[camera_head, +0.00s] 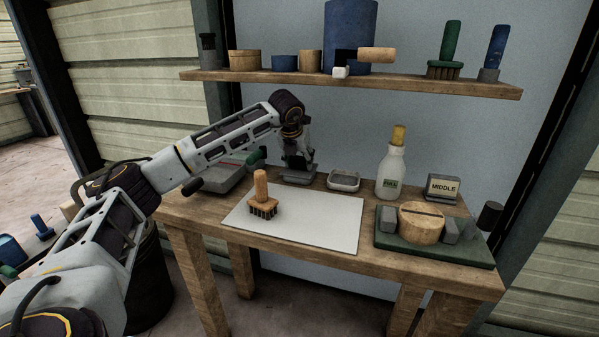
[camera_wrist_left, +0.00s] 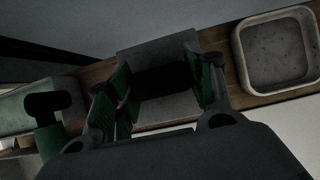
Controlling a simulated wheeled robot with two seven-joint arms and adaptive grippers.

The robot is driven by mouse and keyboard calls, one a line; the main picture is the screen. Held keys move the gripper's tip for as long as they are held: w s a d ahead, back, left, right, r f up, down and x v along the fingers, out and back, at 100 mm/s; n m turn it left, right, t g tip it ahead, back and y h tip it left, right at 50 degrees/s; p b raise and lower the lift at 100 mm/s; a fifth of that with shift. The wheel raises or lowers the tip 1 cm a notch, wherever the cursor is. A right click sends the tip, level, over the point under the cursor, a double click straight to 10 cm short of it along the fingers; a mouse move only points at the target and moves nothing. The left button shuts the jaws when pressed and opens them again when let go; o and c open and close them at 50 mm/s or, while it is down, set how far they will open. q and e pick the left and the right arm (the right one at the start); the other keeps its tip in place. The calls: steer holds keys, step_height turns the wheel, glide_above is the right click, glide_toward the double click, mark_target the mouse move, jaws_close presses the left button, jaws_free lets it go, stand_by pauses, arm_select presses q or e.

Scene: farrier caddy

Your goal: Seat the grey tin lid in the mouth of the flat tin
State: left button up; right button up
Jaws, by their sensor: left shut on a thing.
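The grey tin lid (camera_head: 299,178) is a flat rectangular plate near the back edge of the bench, and it also shows in the left wrist view (camera_wrist_left: 153,53). My left gripper (camera_head: 298,166) points down over it and is shut on its dark middle part, which the green-padded fingers (camera_wrist_left: 163,85) partly hide. I cannot tell whether the lid touches the bench. The flat tin (camera_head: 344,181) stands just right of the lid, its mouth up and uncovered; in the left wrist view (camera_wrist_left: 279,51) it looks empty. My right gripper is not in view.
A wooden brush (camera_head: 262,203) stands on a white sheet (camera_head: 315,228) in front. A white bottle (camera_head: 390,174), a MIDDLE sign (camera_head: 442,188) and a green tray (camera_head: 433,251) are to the right. A grey box (camera_head: 224,176) lies left of the lid. A loaded shelf (camera_head: 400,84) hangs above.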

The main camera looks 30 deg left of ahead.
arm_select(q)
steer(key=shift+f, duration=0.25)
steer(key=o, duration=1.6)
steer(key=shift+f, duration=0.1)
steer(key=shift+r, duration=0.25)
steer(key=shift+s+d+r, duration=0.1)
steer(key=shift+s+r, duration=0.15)
steer(key=shift+r, duration=0.2)
steer(key=shift+v, duration=3.05)
steer(key=shift+s, duration=0.1)
